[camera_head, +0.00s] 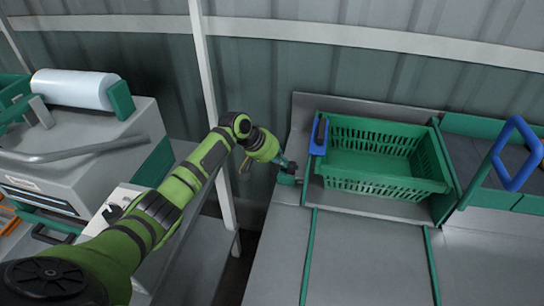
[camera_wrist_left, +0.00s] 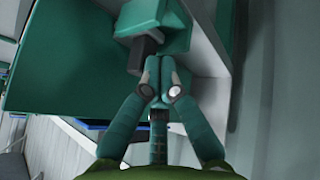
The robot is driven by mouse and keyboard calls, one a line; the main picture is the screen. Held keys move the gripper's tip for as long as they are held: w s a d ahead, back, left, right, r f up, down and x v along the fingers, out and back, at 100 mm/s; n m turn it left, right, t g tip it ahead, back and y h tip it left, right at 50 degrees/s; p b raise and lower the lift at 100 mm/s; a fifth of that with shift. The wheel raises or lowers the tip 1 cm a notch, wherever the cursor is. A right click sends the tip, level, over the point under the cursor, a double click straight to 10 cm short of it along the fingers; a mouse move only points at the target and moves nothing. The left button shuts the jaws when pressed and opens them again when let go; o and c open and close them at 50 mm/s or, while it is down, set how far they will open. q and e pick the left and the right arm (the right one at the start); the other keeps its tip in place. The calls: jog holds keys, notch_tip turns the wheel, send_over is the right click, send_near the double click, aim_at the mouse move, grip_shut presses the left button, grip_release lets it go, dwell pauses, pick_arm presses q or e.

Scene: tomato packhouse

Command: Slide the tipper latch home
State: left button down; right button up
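A teal block with a dark grey knob (camera_wrist_left: 143,52), apparently the tipper latch, fills the upper middle of the left wrist view. In the head view the small teal block (camera_head: 287,179) sits at the left edge of the tipper bench. My left gripper (camera_head: 287,164) is right at it. In the left wrist view its fingertips (camera_wrist_left: 160,70) are together, with nothing visible between them. They are close beside the knob; I cannot tell whether they touch it. My right gripper is not in view.
A green crate (camera_head: 400,186) sits in the tipper behind a grey bench (camera_head: 370,258). A blue bracket with a black grip (camera_head: 319,138) stands at its left, a blue loop handle (camera_head: 515,153) at right. A white post (camera_head: 205,80) rises behind my left arm. A machine with a white roll (camera_head: 75,88) stands left.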

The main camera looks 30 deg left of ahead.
pick_arm(q)
jog(key=shift+a+r, duration=0.1)
jog(key=v, duration=1.1)
jog(key=shift+s+r, duration=0.25)
jog(key=shift+r, duration=0.05)
